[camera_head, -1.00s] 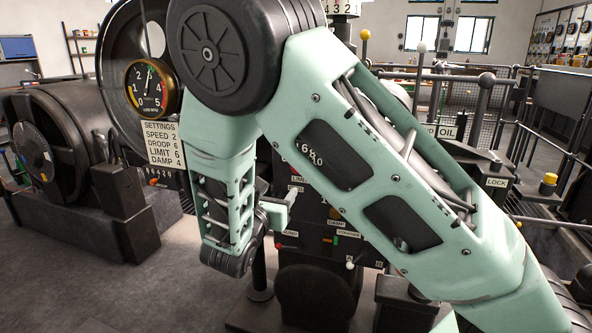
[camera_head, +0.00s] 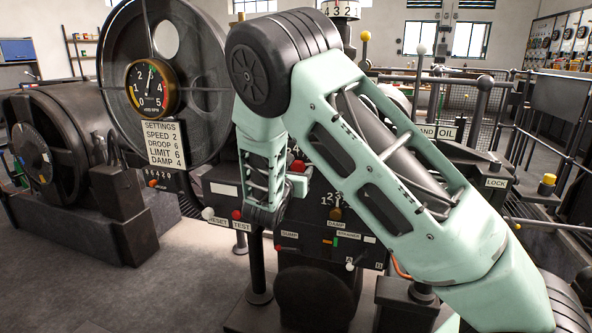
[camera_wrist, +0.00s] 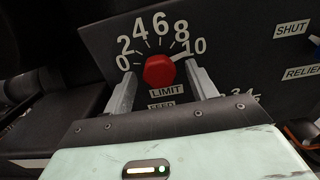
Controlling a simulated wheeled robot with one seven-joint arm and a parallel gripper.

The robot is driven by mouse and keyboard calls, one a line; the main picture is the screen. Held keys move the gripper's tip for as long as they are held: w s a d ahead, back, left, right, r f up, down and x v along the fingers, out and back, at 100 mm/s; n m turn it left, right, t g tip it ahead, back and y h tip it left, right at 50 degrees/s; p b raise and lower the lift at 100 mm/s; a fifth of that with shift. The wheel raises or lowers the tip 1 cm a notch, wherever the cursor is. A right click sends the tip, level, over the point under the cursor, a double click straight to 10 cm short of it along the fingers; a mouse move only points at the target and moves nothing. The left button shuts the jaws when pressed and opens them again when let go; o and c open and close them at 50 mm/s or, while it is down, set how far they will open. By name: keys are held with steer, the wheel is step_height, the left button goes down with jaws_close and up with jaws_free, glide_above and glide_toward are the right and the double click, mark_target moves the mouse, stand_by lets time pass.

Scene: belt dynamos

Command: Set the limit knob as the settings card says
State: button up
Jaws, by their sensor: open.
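The settings card (camera_head: 164,145) hangs below the round gauge in the head view and reads SPEED 2, DROOP 6, LIMIT 6, DAMP 4. The red limit knob (camera_wrist: 158,71) sits on a dark panel in the wrist view, above the LIMIT label (camera_wrist: 166,90). Its scale runs from 0 at left over the top to 10 at right. A white mark lies beside the knob towards 10; I cannot tell whether it is the pointer or a scale tick. My gripper (camera_wrist: 163,72) is open, one finger on each side of the knob, with gaps visible.
A FEED label (camera_wrist: 161,106) and part of another scale lie below, partly hidden by my gripper. SHUT (camera_wrist: 291,29) and RELIEF (camera_wrist: 303,72) labels are at the right. In the head view, RESET and TEST knobs (camera_head: 237,214) stand left of my wrist.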

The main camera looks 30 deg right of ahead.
steer(key=c, duration=1)
steer(key=shift+p, duration=0.35)
steer(key=n+p, duration=0.1)
steer(key=p, duration=0.1)
steer(key=n+p, duration=0.1)
steer(key=shift+r+n+p, duration=0.25)
steer(key=shift+n+p, duration=0.05)
steer(key=shift+p, duration=0.05)
steer(key=n+p, duration=0.3)
steer(key=p, duration=0.2)
steer(key=shift+s+r+n, duration=0.1)
steer(key=shift+n, duration=0.2)
steer(key=n+p, duration=0.3)
steer(key=p, duration=0.1)
steer(key=shift+d+f+n+p, duration=0.15)
steer(key=shift+f+n+p, duration=0.1)
steer(key=shift+n+p, duration=1)
steer(key=shift+s, duration=0.1)
